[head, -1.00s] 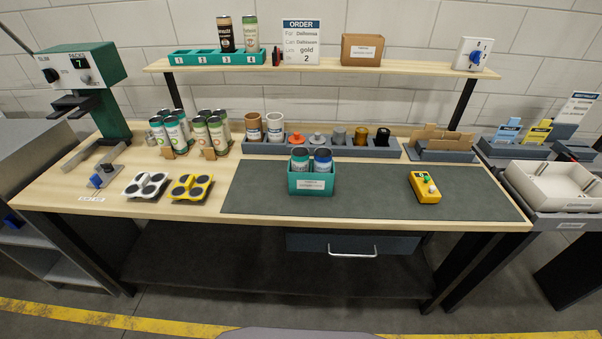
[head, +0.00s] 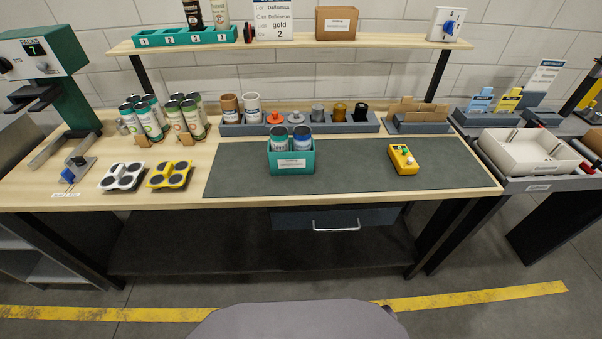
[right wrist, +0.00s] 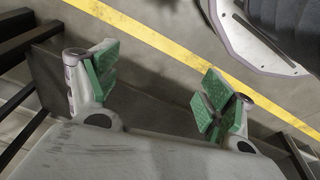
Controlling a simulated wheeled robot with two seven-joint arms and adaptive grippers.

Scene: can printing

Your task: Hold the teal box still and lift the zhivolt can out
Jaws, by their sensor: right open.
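The teal box (head: 291,162) stands on the dark mat on the bench, with a white label on its front. Two cans stand side by side in it, a left can (head: 276,139) and a right can (head: 303,138), both dark-topped with blue on them. I cannot read which is the zhivolt can. My right gripper (right wrist: 155,88) shows in the right wrist view with its green-padded fingers wide apart and nothing between them, above the floor. Neither gripper shows in the head view. My left gripper is not in view.
A yellow device (head: 403,160) with a green button sits right of the box on the mat (head: 345,165). White (head: 122,177) and yellow (head: 170,175) can holders lie to the left. A grey rack (head: 235,129) stands behind. The mat around the box is clear.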

